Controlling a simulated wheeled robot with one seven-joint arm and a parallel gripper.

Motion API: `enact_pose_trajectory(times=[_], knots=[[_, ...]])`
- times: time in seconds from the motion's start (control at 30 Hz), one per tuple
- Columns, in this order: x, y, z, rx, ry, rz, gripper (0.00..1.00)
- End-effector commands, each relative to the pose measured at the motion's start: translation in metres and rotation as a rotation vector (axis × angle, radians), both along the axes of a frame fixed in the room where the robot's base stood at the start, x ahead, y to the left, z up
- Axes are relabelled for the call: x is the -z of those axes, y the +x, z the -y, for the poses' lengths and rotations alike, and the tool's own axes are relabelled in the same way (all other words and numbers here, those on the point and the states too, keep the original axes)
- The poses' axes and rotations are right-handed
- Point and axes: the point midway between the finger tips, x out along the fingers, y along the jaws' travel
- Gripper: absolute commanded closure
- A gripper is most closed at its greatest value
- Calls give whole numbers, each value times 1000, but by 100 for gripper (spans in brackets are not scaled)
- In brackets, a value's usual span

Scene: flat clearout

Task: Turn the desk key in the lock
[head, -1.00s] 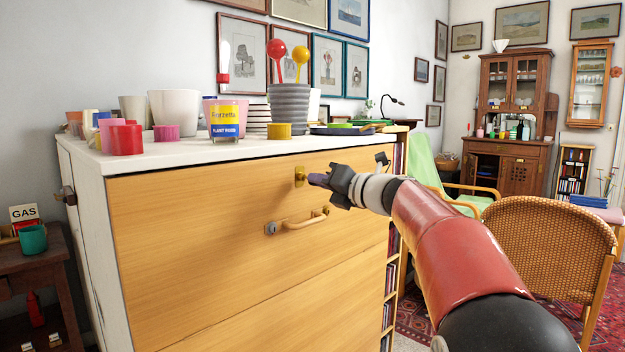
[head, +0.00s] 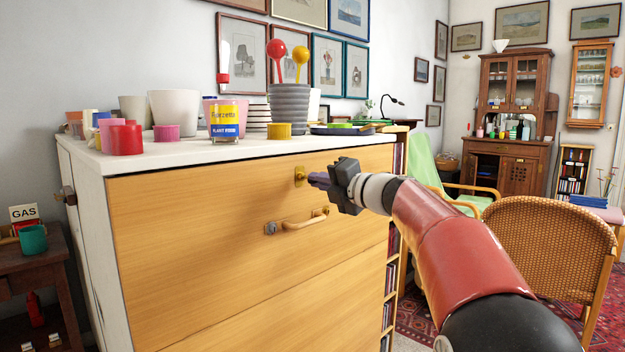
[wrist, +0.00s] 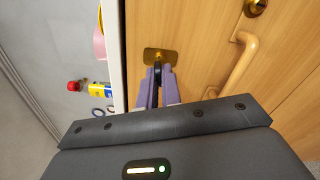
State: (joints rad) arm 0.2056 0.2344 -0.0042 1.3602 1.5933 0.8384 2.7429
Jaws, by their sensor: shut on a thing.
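The brass lock plate (head: 299,176) is on the upper front of the wooden chest of drawers (head: 200,230). My gripper (head: 314,180) is right in front of it, with purple fingers pointing at the plate. In the wrist view the fingers (wrist: 157,88) are closed around the dark key (wrist: 157,70), which stands at the brass plate (wrist: 155,55). Most of the key is hidden between the fingers, so its angle is hard to tell. The wrist view is rolled, with the drawer front lying sideways.
A wooden bar handle (head: 305,219) and a second round lock (head: 270,228) sit below. Pots, a plant food jar (head: 227,122) and lids stand on the white chest top (head: 190,150). A wicker chair (head: 545,240) stands to the right.

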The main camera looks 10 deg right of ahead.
Motion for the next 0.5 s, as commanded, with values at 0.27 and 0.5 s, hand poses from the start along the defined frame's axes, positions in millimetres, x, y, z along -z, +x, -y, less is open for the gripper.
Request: enact_pose_trajectory(times=[0.27,0.5], knots=[[-1,0,0,0,-2,3,70],[0,0,0,0,-3,2,68]])
